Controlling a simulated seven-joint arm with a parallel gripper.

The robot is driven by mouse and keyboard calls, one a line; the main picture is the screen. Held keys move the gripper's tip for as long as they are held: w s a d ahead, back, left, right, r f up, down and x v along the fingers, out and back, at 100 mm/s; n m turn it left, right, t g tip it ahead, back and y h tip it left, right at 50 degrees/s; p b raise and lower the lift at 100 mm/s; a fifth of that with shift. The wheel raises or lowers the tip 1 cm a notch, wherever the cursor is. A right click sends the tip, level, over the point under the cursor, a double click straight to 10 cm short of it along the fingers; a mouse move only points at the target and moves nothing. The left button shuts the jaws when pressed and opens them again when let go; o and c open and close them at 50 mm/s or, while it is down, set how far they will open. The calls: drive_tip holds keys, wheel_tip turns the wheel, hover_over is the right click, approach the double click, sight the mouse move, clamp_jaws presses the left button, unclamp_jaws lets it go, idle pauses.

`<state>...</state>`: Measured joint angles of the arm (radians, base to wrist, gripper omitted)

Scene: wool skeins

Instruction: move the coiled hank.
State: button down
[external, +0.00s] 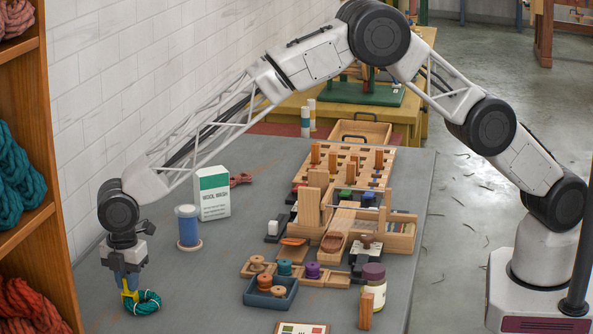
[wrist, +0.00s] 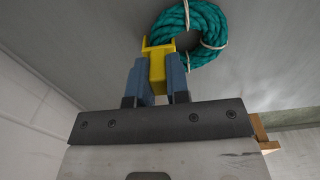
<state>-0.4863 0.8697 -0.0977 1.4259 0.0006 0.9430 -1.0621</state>
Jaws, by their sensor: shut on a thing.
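The coiled hank is a ring of teal rope with pale ties. It lies on the grey table at the front left in the external view (external: 149,305) and at the top of the wrist view (wrist: 218,32). My gripper (external: 128,280), with blue fingers in the wrist view (wrist: 157,70), is shut on a yellow forked piece (wrist: 157,74), also seen low by the table in the external view (external: 129,296). The yellow piece's far end meets the coil's near left side. I cannot tell whether it is fixed to the hank or only touches it.
A blue spool (external: 188,227) and a white-green box (external: 213,193) stand behind the hank. A dark tray of small spools (external: 271,300) lies to the right, with wooden racks beyond. A shelf with yarn (external: 30,228) stands left. The table between hank and tray is clear.

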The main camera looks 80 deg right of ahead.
drive_tip(key=shift+d, duration=7.9)
drive_tip(key=c, duration=1)
unclamp_jaws()
drive_tip(key=shift+r, duration=3.9)
